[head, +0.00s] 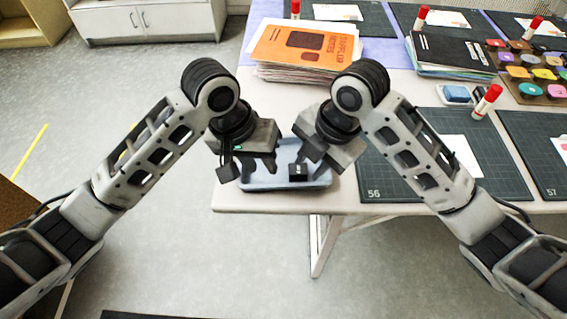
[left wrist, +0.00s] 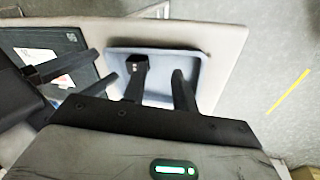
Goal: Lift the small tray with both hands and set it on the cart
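The small tray (head: 262,184) is pale blue-grey and shallow. It lies flat at the table's near left corner, and shows in the left wrist view (left wrist: 190,62). My left gripper (head: 252,166) is above the tray's left part, its two fingers apart with nothing between them in the left wrist view (left wrist: 157,85). My right gripper (head: 314,166) is tilted above the tray's right part, and looks open and empty. A small black block shows over the tray; I cannot tell whether it belongs to my gripper. Fingertip contact with the tray is unclear. I cannot identify the cart.
The tray is on a pale table (head: 225,197). Dark cutting mats (head: 385,182), an orange-topped paper stack (head: 300,45), a dark-topped stack (head: 445,50), a blue pad (head: 457,94) and red-capped glue sticks (head: 487,100) share it. Floor is open at the left; a cabinet (head: 150,20) stands behind.

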